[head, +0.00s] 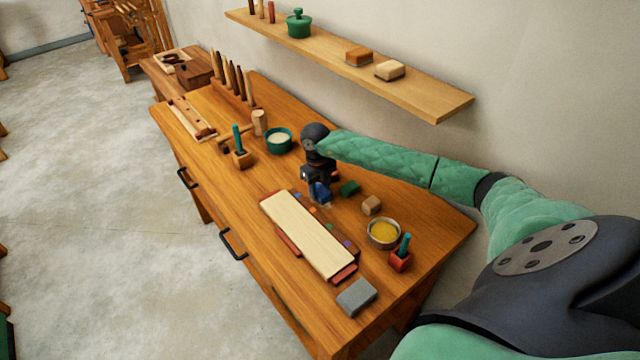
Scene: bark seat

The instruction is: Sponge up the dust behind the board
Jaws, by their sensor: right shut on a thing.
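The board (300,231) is a long pale wooden plank lying on reddish supports on the workbench. My right gripper (319,197) points down at the bench just behind the board's far end. It is shut on a small blue block, which looks like the sponge (320,191). The sponge is low, at or just above the bench top; I cannot tell if it touches. A faint pale patch beside it may be dust, but it is too small to be sure. My left gripper is not in view.
Small coloured pieces lie along the board's back edge. Near them are a green block (349,188), a tan block (372,205), a bowl of yellow stuff (383,233), a red holder (400,261) and a grey block (356,297). A green bowl (279,141) stands farther left. A wall shelf (430,98) hangs above.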

